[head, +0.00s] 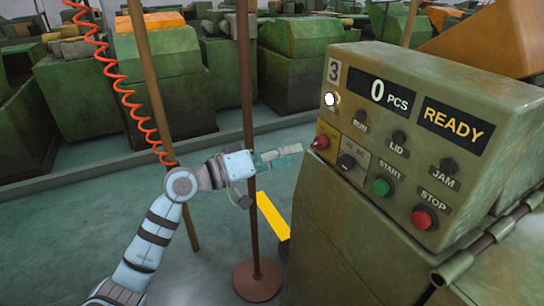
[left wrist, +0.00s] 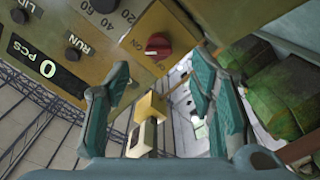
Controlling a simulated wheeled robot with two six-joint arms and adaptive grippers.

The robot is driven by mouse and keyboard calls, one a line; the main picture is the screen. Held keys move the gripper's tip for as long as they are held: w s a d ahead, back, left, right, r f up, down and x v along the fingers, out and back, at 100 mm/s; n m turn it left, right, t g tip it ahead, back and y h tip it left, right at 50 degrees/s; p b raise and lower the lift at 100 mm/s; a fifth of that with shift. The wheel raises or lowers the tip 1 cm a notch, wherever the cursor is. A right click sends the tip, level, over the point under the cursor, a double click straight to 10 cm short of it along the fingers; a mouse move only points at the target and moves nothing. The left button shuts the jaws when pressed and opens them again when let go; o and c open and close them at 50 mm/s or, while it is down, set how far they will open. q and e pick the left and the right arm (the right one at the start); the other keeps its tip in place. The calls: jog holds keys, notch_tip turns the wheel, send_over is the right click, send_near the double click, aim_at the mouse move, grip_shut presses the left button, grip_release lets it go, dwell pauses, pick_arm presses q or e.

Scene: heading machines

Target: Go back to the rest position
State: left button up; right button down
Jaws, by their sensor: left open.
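My left arm reaches in from the left in the head view. Its gripper (head: 288,154) is beside the left edge of the control panel (head: 398,130), close to a red rotary knob (head: 320,142). In the left wrist view the teal fingers (left wrist: 161,64) stand apart with nothing held between them. The red knob (left wrist: 158,45) shows just beyond the fingertips, and the fingers look clear of it. The panel display reads 0 PCS and READY. My right gripper is in neither view.
A rusty post on a round base (head: 257,280) stands just behind my left gripper. Green machines (head: 170,85) fill the background. Floor at the left is open.

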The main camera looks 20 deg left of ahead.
pick_arm(q)
jog(key=v, duration=0.5)
jog(key=shift+d, duration=0.1)
